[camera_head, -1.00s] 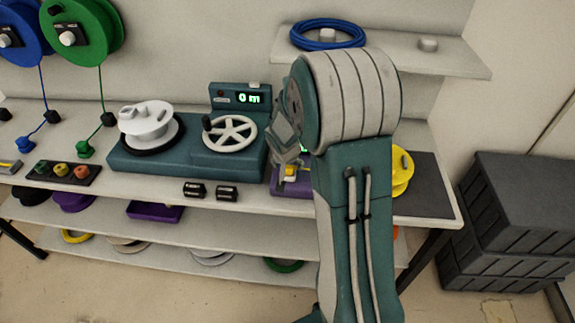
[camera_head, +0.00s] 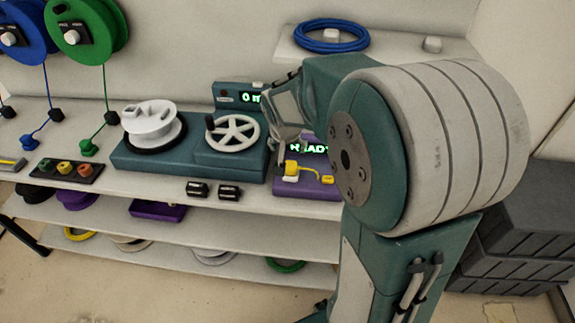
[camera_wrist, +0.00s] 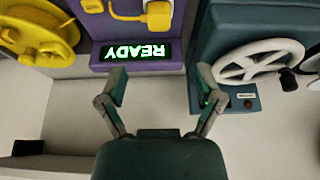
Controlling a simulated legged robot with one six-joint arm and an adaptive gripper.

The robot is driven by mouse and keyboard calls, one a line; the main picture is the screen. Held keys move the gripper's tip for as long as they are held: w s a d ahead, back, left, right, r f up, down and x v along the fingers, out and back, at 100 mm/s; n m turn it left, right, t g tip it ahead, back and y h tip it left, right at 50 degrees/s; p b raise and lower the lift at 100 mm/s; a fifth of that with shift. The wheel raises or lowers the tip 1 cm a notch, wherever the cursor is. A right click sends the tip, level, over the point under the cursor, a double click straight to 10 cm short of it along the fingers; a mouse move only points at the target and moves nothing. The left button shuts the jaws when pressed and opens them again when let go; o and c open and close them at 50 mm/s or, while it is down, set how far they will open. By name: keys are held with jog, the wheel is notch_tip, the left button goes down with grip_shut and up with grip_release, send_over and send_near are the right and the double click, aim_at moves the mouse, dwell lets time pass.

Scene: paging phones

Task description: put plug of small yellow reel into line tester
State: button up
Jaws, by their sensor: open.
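The purple line tester (camera_head: 315,191) stands on the bench with a lit READY display, which also shows in the wrist view (camera_wrist: 97,58). A yellow plug (camera_head: 291,168) sits at the tester; the wrist view shows the plug (camera_wrist: 159,14) with a yellow cord at its side. How deep it is seated cannot be told. The small yellow reel (camera_wrist: 42,33) is beside the tester in the wrist view; my arm hides it in the head view. My gripper (camera_wrist: 162,88) is open and empty, apart from the plug, with its fingers in front of the display.
A teal winding machine (camera_head: 185,163) with a white handwheel (camera_head: 232,133) and white spool (camera_head: 151,120) stands left of the tester. A blue coil (camera_head: 331,36) lies on the upper shelf. Dark crates (camera_head: 530,230) stand at the right.

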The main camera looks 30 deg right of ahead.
jog(key=s+a+r+n+t+y, duration=0.1)
jog(key=s+a+r+n, duration=0.2)
jog(key=s, duration=0.7)
jog(key=s+a+r+n+y, duration=0.1)
jog(key=s+a+r+n, duration=0.2)
jog(key=s+a+r, duration=0.3)
jog(key=s+a, duration=0.2)
jog(key=s, duration=0.3)
jog(key=shift+a+r+n+t+y, duration=0.2)
jog(key=shift+n+t+y, duration=0.1)
jog(key=shift+t, duration=0.1)
jog(key=shift+s+d, duration=0.1)
